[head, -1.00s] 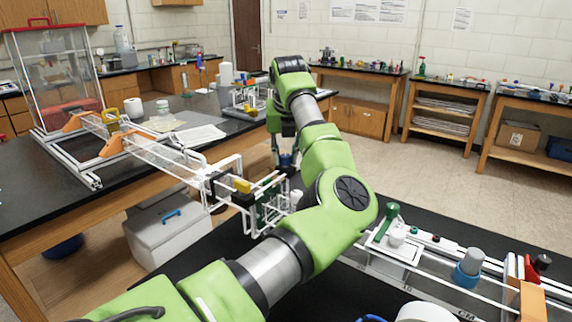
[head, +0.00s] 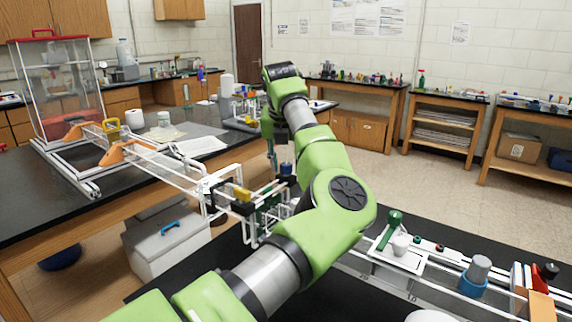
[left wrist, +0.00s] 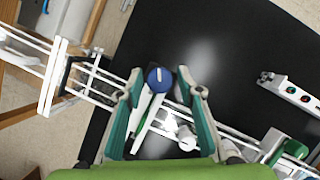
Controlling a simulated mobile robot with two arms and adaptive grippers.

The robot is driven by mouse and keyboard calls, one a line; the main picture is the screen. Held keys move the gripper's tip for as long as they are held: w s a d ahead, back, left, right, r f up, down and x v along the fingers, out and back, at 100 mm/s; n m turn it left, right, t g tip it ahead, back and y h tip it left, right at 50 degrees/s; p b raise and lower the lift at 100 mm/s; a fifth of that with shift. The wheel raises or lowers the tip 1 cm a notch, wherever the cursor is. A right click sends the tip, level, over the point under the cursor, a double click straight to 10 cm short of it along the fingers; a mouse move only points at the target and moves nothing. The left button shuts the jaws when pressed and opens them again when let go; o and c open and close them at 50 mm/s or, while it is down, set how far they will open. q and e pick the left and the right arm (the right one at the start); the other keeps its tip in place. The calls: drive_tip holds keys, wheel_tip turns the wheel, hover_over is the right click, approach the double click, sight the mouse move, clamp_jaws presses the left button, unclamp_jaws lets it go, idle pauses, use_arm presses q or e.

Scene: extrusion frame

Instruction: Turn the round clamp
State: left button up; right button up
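The round clamp appears as a blue round knob (left wrist: 158,79) with a white mark in the left wrist view. It sits on a white frame that spans the gap between the black tables. In the head view the blue clamp (head: 286,168) is small and partly hidden by my green left arm. My left gripper (left wrist: 159,74) has its two green fingers apart on either side of the knob, with visible gaps. In the head view the left gripper (head: 272,158) is mostly hidden behind the arm. My right gripper is not in view.
A yellow block (head: 242,194) and white rails lie left of the clamp. On the near table stand a green-handled piece (head: 395,217) and a grey-and-blue cylinder (head: 477,272). A white cooler box (head: 165,240) stands on the floor. Bare black tabletop (left wrist: 215,50) lies beyond the gripper.

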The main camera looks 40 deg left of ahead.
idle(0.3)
use_arm(q)
drive_tip(key=v, duration=1.2)
